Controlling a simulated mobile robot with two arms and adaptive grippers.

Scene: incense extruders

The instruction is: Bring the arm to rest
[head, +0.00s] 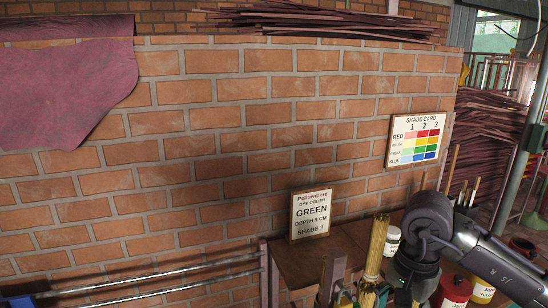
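My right arm (432,225) comes in from the lower right, with its dark grey wrist bent downward at the front of the bench. The wrist's lower end runs to the bottom edge, and I cannot make out the fingertips or whether they hold anything. My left gripper is not in view.
A wooden bench (300,268) stands against the brick wall (230,130), with a GREEN order card (311,213) on it. A bundle of tan sticks (376,248), a white jar (392,240) and a red pot (453,291) are close to my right arm. Metal rails (150,279) run at lower left.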

